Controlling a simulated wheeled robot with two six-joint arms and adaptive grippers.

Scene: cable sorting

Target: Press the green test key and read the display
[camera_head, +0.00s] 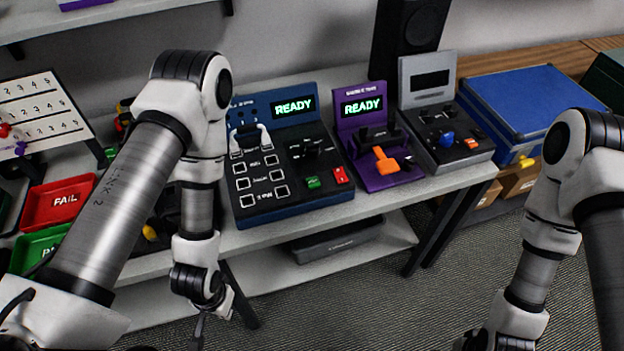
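The blue tester (290,207) stands on the white bench, and its display (293,106) reads READY in green. Its green key (313,183) is in the lower right of the panel, beside a red key (341,176). Two white pieces that look like cable ends (264,136) sit at the panel's upper left. My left gripper (199,332) hangs in front of the bench, low in the picture and apart from the tester; its tips are cut off. My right arm comes down at the right, and its gripper is below the frame.
A purple device (392,180) also showing READY and a grey device (472,155) with a dark screen stand right of the tester. A red FAIL tray (62,201) and a green tray (30,251) lie left. A blue case (530,95) is at the back right.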

